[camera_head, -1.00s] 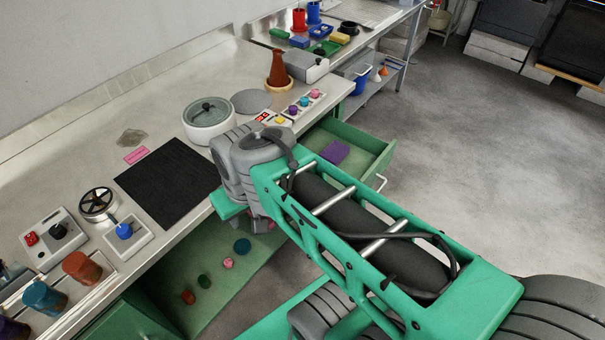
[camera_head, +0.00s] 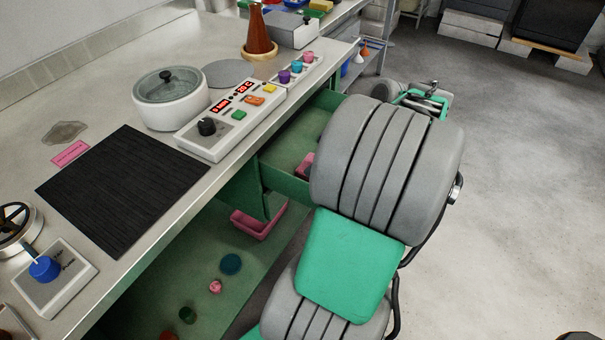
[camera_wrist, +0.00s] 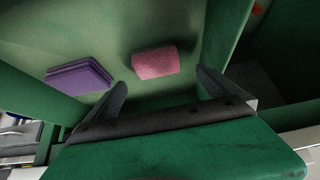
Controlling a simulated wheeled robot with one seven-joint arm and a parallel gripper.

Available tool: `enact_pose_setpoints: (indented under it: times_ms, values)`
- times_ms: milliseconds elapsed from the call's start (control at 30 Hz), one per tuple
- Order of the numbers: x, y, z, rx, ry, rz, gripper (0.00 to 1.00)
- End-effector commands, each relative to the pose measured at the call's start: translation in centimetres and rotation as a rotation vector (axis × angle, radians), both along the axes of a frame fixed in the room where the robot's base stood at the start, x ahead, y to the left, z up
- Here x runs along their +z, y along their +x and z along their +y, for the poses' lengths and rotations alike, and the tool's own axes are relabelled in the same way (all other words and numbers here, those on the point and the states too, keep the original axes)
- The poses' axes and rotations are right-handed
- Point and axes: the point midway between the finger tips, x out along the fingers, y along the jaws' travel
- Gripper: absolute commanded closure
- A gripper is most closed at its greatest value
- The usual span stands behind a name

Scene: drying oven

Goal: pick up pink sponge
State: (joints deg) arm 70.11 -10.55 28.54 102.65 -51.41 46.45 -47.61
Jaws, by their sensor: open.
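The pink sponge (camera_wrist: 155,62) lies on the floor of the open green drawer in the wrist view, right of a purple sponge (camera_wrist: 78,78). My gripper (camera_wrist: 162,80) is open and empty, with its two dark fingers spread below the pink sponge in that picture. It does not visibly touch the sponge. In the head view a pink patch that looks like the sponge (camera_head: 305,165) shows in the drawer (camera_head: 288,180) beside my arm. My arm hides much of the drawer and the purple sponge there.
The drawer walls enclose the sponges. A control box (camera_head: 215,130), a white pot (camera_head: 171,105) and a black mat (camera_head: 123,190) are on the worktop above. A pink bin (camera_head: 259,221) and several small round objects are on the lower shelf. Open floor lies right.

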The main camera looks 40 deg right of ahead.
Motion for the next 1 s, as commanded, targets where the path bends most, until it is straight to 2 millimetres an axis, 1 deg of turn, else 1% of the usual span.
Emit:
enact_pose_setpoints:
  times_ms: [33, 267, 400, 500, 733, 1000]
  values:
    - [-0.8, 0.0, -0.2, -0.001, 0.001, -0.004, 0.00]
    - [-3.0, 1.4, 0.2, -0.003, 0.000, -0.003, 0.00]
    - [-5.2, 2.8, 0.6, -0.002, 0.002, -0.002, 0.00]
    - [-6.3, 3.7, 0.9, -0.001, 0.001, -0.003, 0.00]
    - [-6.4, 3.9, 0.9, -0.003, -0.001, -0.002, 0.00]
    - [-6.3, 3.9, 1.0, -0.002, 0.000, -0.002, 0.22]
